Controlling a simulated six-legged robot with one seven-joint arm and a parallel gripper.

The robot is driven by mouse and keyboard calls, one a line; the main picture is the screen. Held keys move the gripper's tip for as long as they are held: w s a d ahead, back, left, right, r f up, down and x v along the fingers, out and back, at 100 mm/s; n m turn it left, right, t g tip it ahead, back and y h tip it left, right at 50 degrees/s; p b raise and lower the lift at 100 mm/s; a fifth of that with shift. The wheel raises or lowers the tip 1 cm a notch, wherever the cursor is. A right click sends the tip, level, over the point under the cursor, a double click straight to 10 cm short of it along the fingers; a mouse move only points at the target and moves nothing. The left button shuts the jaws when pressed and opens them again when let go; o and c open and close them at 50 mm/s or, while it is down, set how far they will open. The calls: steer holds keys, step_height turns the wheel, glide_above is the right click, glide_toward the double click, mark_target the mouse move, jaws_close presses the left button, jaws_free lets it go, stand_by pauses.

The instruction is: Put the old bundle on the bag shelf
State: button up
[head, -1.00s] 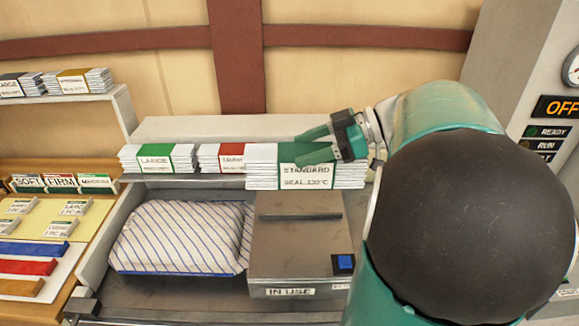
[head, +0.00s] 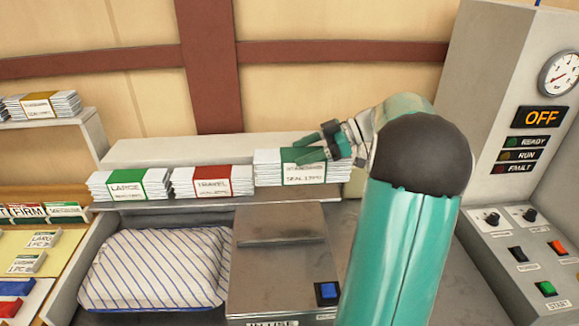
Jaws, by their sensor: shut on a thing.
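The bundle in my gripper is a stack of white folded bags with a green band and a white label reading STANDARD (head: 268,172). My gripper (head: 312,146) is shut on it from the right, with green fingers over its top and front. The bundle is at the right end of the bag shelf (head: 222,197), level with the other bundles. I cannot tell whether its underside touches the shelf. The green-banded LARGE bundle (head: 130,184) and the red-banded TRAVEL bundle (head: 211,182) lie to its left on the shelf. My arm hides the shelf's right end.
Below the shelf are a striped pillow (head: 155,268) and a grey metal box (head: 280,265) with a blue button. A control panel (head: 520,190) reading OFF stands at the right. An upper left shelf (head: 45,120) holds a yellow-banded bundle.

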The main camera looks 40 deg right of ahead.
steer(key=shift+w+d+f, duration=0.95)
steer(key=shift+w+f, duration=0.45)
steer(key=shift+f, duration=0.45)
steer(key=shift+w+d+f, duration=0.95)
steer(key=shift+w+f, duration=0.45)
steer(key=shift+f, duration=0.45)
steer(key=shift+w+d+f, duration=0.95)
steer(key=shift+w+f, duration=0.45)
steer(key=shift+f, duration=0.45)
steer(key=shift+f, duration=0.15)
steer(key=o, duration=1.3)
